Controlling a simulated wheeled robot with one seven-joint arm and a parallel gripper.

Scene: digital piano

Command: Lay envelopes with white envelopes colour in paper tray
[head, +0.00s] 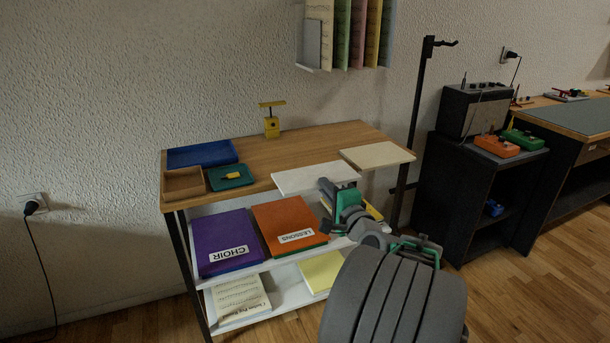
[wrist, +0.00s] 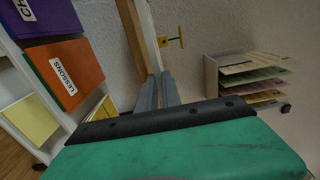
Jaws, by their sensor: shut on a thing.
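A flat white stack of envelopes (head: 312,178) lies level at the front edge of the wooden top and reaches out past it. My gripper (head: 328,188) is at its front right edge, shut on it. In the wrist view my gripper (wrist: 160,90) shows the fingers closed around the stack, seen edge-on as a thin pale strip (wrist: 152,38). I cannot tell whether the stack touches the top. A flat blue tray (head: 202,153) lies at the back left of the top; I cannot tell for sure that it is the paper tray.
A cream flat stack (head: 377,155) lies at the right end. A wooden box (head: 184,183) and a green dish (head: 230,178) with a yellow thing sit front left. A yellow scale (head: 272,122) stands at the back. Purple (head: 225,240) and orange (head: 288,222) folders lie below. The top's middle is clear.

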